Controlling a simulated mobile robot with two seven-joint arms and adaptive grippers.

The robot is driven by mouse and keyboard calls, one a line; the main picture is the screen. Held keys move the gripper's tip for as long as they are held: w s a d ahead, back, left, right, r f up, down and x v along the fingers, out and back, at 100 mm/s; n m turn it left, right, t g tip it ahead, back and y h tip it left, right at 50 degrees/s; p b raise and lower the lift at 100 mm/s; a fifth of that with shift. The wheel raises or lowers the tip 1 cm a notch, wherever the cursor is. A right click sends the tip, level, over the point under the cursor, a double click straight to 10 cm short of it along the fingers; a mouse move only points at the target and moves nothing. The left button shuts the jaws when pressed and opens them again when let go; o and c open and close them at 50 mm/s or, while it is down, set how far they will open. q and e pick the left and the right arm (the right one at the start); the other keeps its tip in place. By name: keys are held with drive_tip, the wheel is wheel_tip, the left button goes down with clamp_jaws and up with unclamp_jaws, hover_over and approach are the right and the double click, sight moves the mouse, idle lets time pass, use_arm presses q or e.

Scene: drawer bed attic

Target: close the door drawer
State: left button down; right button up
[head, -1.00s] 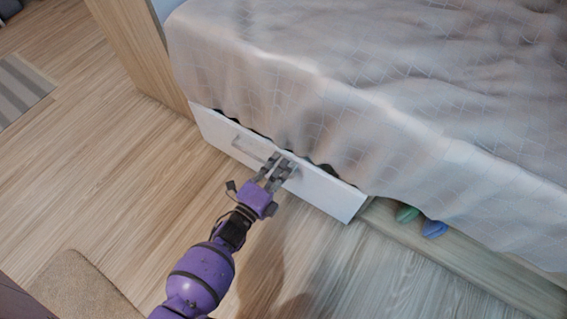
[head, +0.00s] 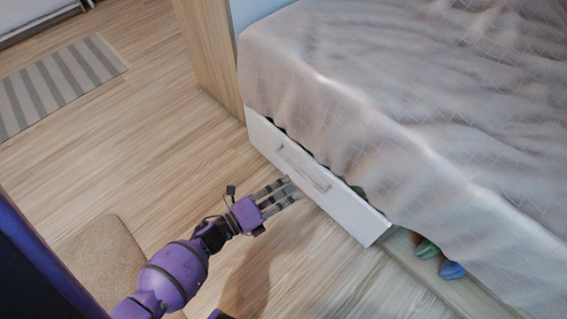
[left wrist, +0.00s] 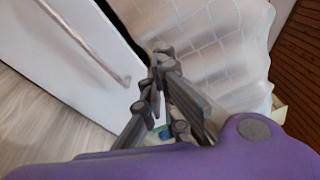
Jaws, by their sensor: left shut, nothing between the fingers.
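The white drawer (head: 336,200) under the bed stands slightly out from the bed frame, with a narrow dark gap along its top edge. Its long grey handle (head: 303,168) is on the front panel. The drawer front (left wrist: 68,45) and the handle (left wrist: 88,47) also show in the left wrist view. My left gripper (head: 293,188) is just in front of the drawer front, below the handle, and its fingers are shut and empty. In the left wrist view its fingertips (left wrist: 162,52) are together. I cannot tell whether they touch the drawer. My right gripper is not in view.
The bed's pale cover (head: 400,100) hangs down over the drawer. Green and blue items (head: 452,270) lie right of the drawer by the bed's base. A striped rug (head: 60,82) and a tan mat (head: 100,262) lie on the floor. The floor left of the drawer is clear.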

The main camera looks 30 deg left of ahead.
use_arm(q)
drive_tip(key=r+m+g+h, duration=0.1)
drive_tip(key=r+m, duration=0.1)
drive_tip(key=m, duration=0.2)
drive_tip(key=m+g+y+p, duration=0.2)
drive_tip(key=m+g+y, duration=0.45)
drive_tip(key=m, duration=0.25)
approach(279, 153)
drive_tip(key=shift+n+t, duration=0.3)
drive_tip(key=shift+t, duration=0.15)
drive_tip(key=w+d+f+b, duration=0.3)
drive_tip(key=w+d+b, duration=0.1)
drive_tip(key=b, duration=0.2)
drive_tip(key=shift+w+f, duration=0.1)
drive_tip(key=shift+f, duration=0.25)
drive_tip(key=shift+w+r, duration=0.1)
